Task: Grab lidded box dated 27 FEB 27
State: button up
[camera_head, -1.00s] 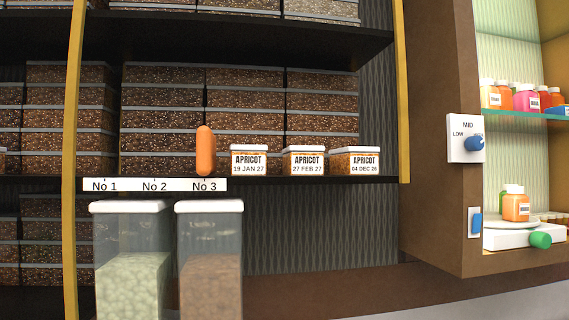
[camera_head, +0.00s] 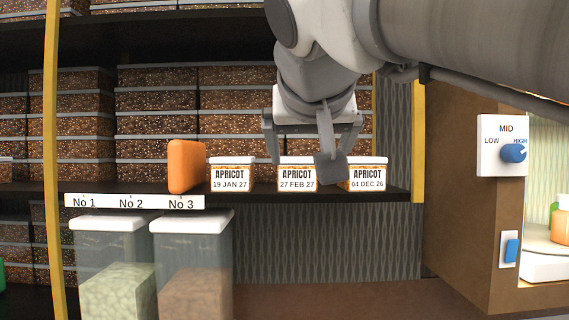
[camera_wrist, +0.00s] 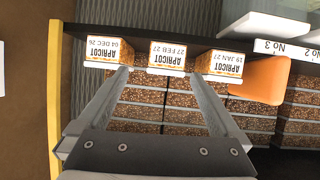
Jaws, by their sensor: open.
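The lidded box labelled APRICOT 27 FEB 27 (camera_head: 297,176) stands on the shelf in the head view, between the 19 JAN 27 box (camera_head: 232,174) and the 04 DEC 26 box (camera_head: 368,174). In the wrist view, it appears upside down (camera_wrist: 168,57) in the middle of the row. My gripper (camera_head: 300,158) is open and empty in front of the shelf. One finger partly covers the right side of the 27 FEB 27 box in the head view. In the wrist view, the two fingers spread to either side of that box, without visible contact.
An orange upright block (camera_head: 186,166) stands left of the boxes. Stacked dark boxes (camera_head: 155,125) fill the shelf behind. Two clear bins with white lids (camera_head: 190,224) stand below the shelf edge. A yellow post (camera_head: 418,140) and a switch panel (camera_head: 502,145) are at right.

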aim_at(298, 158)
jog(key=shift+t, duration=0.3)
jog(key=w, duration=0.3)
jog(key=w+p, duration=0.1)
jog(key=w, duration=0.3)
jog(key=w+f, duration=0.1)
jog(key=w, duration=0.3)
jog(key=shift+w+a+f+p, duration=0.1)
jog(key=shift+w+a+p, duration=0.1)
jog(key=shift+a+p, duration=0.2)
jog(key=shift+p+x, duration=0.65)
jog(key=shift+x, duration=2)
jog(key=shift+s+a+f, duration=0.1)
jog(key=shift+f, duration=0.05)
jog(key=c, duration=1.3)
jog(key=shift+c, duration=0.5)
